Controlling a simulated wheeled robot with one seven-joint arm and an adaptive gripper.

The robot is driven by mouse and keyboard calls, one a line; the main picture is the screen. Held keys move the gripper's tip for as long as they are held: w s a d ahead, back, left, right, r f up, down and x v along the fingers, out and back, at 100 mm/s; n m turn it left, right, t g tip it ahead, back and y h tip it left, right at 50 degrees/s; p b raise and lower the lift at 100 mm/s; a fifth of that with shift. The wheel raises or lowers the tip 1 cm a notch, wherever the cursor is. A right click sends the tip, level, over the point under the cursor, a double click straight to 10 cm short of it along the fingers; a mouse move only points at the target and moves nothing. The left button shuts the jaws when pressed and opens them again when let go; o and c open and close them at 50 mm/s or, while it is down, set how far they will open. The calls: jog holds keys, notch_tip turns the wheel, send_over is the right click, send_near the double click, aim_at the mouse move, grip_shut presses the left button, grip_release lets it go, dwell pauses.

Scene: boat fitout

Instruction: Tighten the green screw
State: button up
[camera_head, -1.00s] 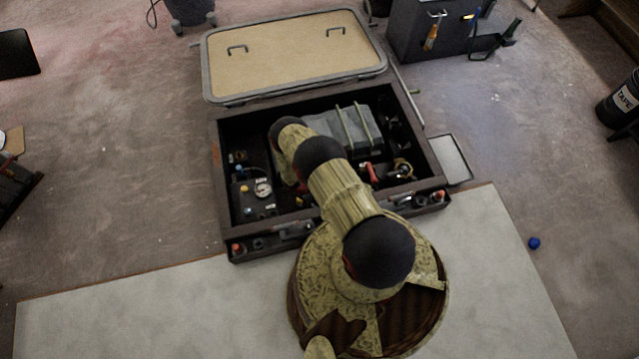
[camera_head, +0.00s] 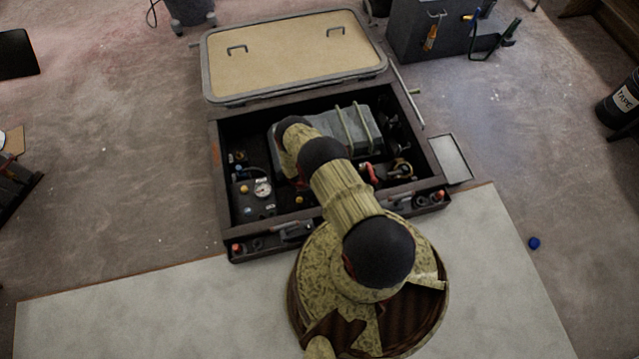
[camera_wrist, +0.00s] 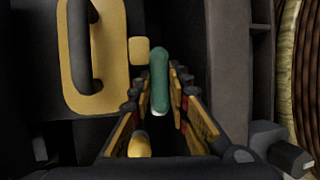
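A green, rounded, upright-looking piece (camera_wrist: 159,75), which I take for the green screw, is in the middle of the wrist view. My gripper (camera_wrist: 158,98) is open. Its two yellow-and-black fingers lie left and right of the green piece, with gaps visible on both sides, so it is not clamped. How deep the piece sits between the fingertips I cannot tell. In the head view my arm reaches into the open dark box (camera_head: 432,170) and hides the gripper and the green piece.
A yellow plate with a dark handle (camera_wrist: 96,50) is at upper left in the wrist view. The box also holds a grey block (camera_head: 362,140) with two pale bars and a gauge (camera_head: 262,189). The tan lid (camera_head: 290,60) lies open behind it.

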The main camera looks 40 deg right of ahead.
jog(key=shift+o, duration=0.9)
jog(key=shift+w+a+r, duration=0.1)
jog(key=shift+w+r, duration=0.2)
jog(key=shift+r, duration=0.15)
jog(key=v, duration=1.1)
jog(key=shift+s, duration=0.1)
